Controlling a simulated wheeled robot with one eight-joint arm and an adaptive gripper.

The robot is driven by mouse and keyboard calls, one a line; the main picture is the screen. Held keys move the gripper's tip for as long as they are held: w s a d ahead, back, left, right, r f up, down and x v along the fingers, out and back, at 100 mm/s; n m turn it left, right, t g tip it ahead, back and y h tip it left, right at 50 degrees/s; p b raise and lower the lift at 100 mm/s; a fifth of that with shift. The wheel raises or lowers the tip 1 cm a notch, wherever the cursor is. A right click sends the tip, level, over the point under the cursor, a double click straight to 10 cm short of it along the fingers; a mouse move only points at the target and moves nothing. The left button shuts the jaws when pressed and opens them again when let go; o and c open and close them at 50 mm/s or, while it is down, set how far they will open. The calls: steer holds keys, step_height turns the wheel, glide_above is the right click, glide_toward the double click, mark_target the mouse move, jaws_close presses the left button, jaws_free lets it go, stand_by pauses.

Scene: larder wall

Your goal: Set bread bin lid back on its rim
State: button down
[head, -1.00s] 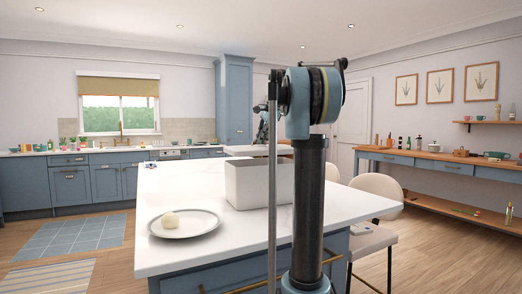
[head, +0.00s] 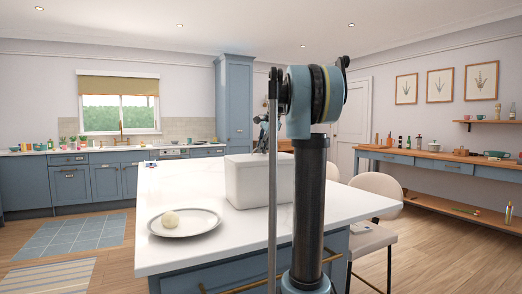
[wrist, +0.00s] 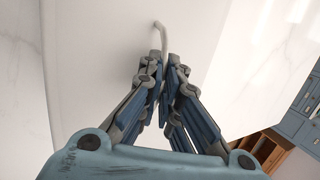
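The white bread bin (head: 248,187) stands on the marble island, partly behind my arm in the head view. Its pale lid (head: 240,157) lies across the top of the bin; the lid also fills the middle of the wrist view (wrist: 95,75). I cannot tell whether it sits flush all round, as my arm hides the right side. My gripper (wrist: 163,58) is above the lid, its fingers closed together around the lid's thin curved handle (wrist: 159,27). In the head view, my gripper (head: 264,143) is small and partly hidden by my arm.
Pale chairs (head: 376,185) stand at the right side.

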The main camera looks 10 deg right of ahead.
steer(key=c, duration=1.8)
jaws_free()
steer(key=v, duration=1.3)
steer(key=shift+w+a, duration=0.1)
